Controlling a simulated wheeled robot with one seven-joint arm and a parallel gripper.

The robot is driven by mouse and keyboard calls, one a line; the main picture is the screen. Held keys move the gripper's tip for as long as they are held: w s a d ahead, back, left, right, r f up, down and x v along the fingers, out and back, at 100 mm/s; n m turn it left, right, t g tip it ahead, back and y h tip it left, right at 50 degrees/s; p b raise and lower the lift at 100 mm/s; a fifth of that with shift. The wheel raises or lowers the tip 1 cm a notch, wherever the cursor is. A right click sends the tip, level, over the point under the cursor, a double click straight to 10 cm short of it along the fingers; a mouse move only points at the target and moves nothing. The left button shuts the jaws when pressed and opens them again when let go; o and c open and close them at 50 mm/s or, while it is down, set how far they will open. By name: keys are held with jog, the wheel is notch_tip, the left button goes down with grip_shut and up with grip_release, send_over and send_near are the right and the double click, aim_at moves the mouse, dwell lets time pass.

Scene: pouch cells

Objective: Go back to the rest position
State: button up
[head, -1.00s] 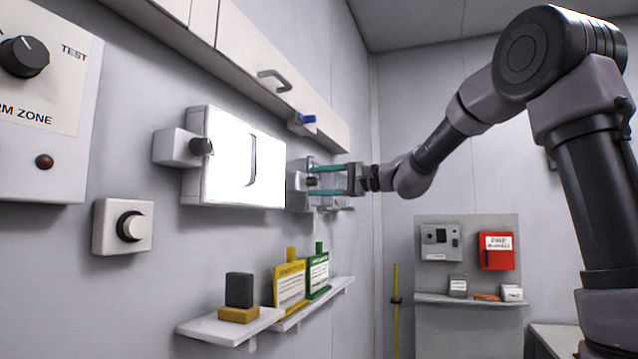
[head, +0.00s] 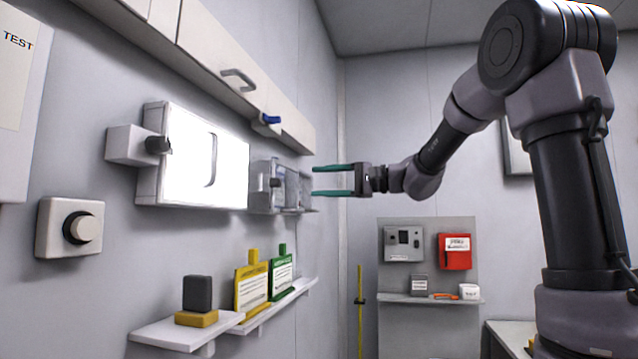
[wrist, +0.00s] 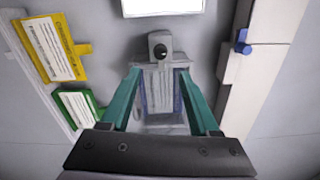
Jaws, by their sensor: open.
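My gripper (head: 328,181) is open and empty, with two green fingers pointing left toward the wall in the head view. It is just right of a clear-fronted wall box with a dark knob (head: 275,184) and stands apart from it. In the wrist view my gripper (wrist: 155,80) spreads its fingers on either side of that box, and the knob (wrist: 160,50) shows above and between the fingertips. Nothing is held between the fingers.
A white cabinet (head: 222,165) with a lit front is left of the box. Below are a shelf (head: 170,333) and yellow (head: 252,288) and green (head: 283,273) tags. An overhead cupboard (head: 222,55) runs above. Open room lies right of the wall.

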jog(key=s+d+f+g+h, duration=0.1)
jog(key=s+d+f+h, duration=0.3)
jog(key=s+f+h, duration=0.55)
jog(key=s+d+f+n+t+h, duration=0.1)
jog(key=s+d+f+h, duration=0.4)
jog(key=s+d+f, duration=0.6)
jog(key=s+d, duration=0.1)
jog(key=s, duration=0.1)
jog(key=shift+s+d+t, duration=0.25)
jog(key=shift+s+t, duration=0.05)
jog(key=shift+t, duration=0.1)
